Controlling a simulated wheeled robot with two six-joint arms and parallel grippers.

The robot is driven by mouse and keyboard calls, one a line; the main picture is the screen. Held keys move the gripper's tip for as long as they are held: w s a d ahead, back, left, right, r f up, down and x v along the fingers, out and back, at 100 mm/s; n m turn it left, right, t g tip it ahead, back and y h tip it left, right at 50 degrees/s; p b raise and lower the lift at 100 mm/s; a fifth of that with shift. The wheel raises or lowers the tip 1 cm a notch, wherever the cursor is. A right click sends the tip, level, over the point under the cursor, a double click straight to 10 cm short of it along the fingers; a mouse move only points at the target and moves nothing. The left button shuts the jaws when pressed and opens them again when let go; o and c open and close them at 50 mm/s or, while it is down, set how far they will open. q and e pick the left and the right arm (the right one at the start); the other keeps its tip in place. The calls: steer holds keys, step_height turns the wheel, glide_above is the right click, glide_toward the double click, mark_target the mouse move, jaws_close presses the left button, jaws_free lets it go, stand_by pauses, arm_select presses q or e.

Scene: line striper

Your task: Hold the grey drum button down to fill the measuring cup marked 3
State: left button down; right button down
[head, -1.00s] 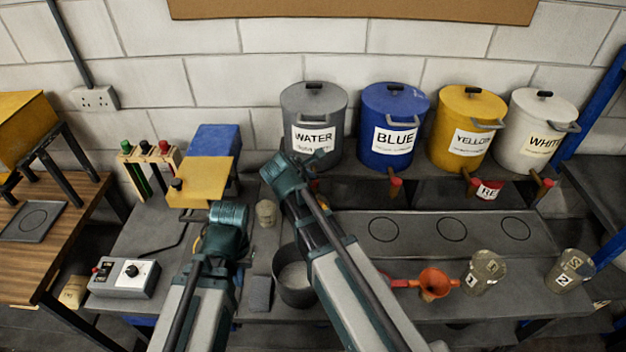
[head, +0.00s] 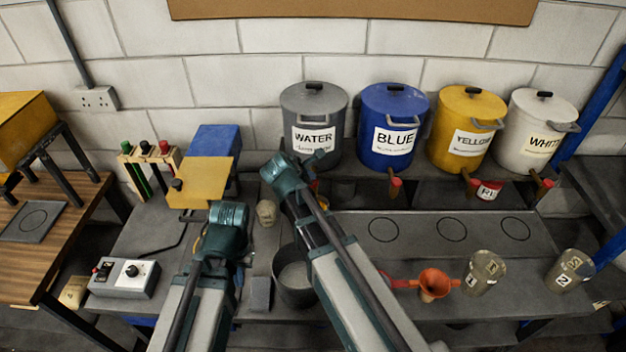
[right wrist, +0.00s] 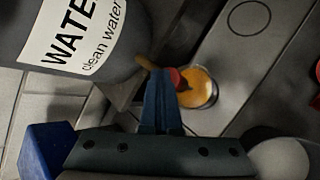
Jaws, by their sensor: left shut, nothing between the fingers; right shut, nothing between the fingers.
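The grey drum (head: 313,128) labelled WATER stands leftmost in the row of drums. My right gripper (head: 318,158) is shut and empty at its lower front. In the right wrist view its fingertips (right wrist: 160,76) are beside the red button (right wrist: 178,79) on the drum's tap; whether they press it I cannot tell. Below the button is a clear cup (right wrist: 208,94) with orange-yellow liquid; no number shows on it. It is mostly hidden by my right arm in the head view. My left gripper (head: 228,213) is shut and empty, held low at the left, its fingertips mostly hidden.
Blue (head: 392,128), yellow (head: 465,130) and white (head: 541,130) drums stand to the right. A dark bucket (head: 293,285) stands between my arms.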

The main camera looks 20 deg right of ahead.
steer(key=shift+r+p, duration=0.7)
steer(key=shift+r, duration=0.1)
step_height(320, 180, up, 5)
steer(key=p, duration=0.5)
stand_by(1.2)
